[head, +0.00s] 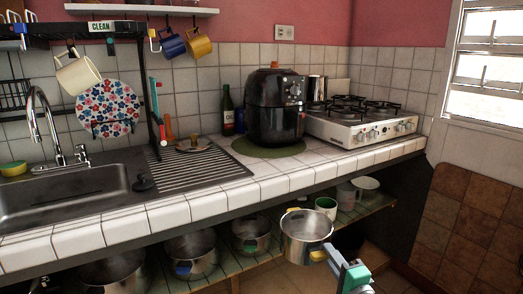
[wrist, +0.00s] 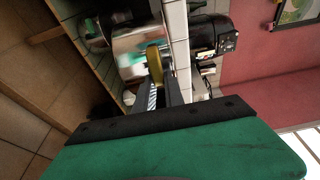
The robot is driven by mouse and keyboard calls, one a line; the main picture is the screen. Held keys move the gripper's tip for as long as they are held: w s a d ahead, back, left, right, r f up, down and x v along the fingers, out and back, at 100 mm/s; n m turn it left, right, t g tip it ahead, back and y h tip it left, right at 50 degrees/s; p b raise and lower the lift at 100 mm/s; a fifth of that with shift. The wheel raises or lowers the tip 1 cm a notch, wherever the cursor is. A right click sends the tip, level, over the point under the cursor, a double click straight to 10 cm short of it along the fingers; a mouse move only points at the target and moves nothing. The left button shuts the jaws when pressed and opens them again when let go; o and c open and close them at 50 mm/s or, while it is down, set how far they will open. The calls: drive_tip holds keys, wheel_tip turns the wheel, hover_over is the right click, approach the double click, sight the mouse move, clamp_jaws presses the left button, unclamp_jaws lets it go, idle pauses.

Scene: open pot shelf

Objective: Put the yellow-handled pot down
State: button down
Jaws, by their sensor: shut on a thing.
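The yellow-handled pot (head: 306,228) is a shiny steel pot, held upright in front of the open shelf (head: 218,262) under the counter. My gripper (head: 322,256) is shut on its yellow handle, at the pot's near right side. In the wrist view the fingers (wrist: 158,88) clasp the yellow handle (wrist: 155,68), with the steel pot (wrist: 140,30) just beyond. The pot hides part of the shelf behind it. I cannot tell whether its base touches anything.
On the shelf to the left stand a green-handled pot (head: 251,236), a blue-handled pot (head: 192,248) and another pot (head: 115,272). A white-and-green mug (head: 326,209) and a white bowl (head: 366,184) stand at the right. The tiled counter edge (head: 240,195) overhangs the shelf.

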wheel_tip(320, 180, up, 18)
drive_tip(key=a+p, duration=0.2)
drive_tip(key=p, duration=2)
drive_tip(key=shift+s+n+y, duration=0.3)
drive_tip(key=shift+s, duration=0.1)
drive_tip(key=shift+a, duration=0.1)
idle(2.9)
idle(0.7)
drive_tip(key=shift+a, duration=0.1)
idle(0.4)
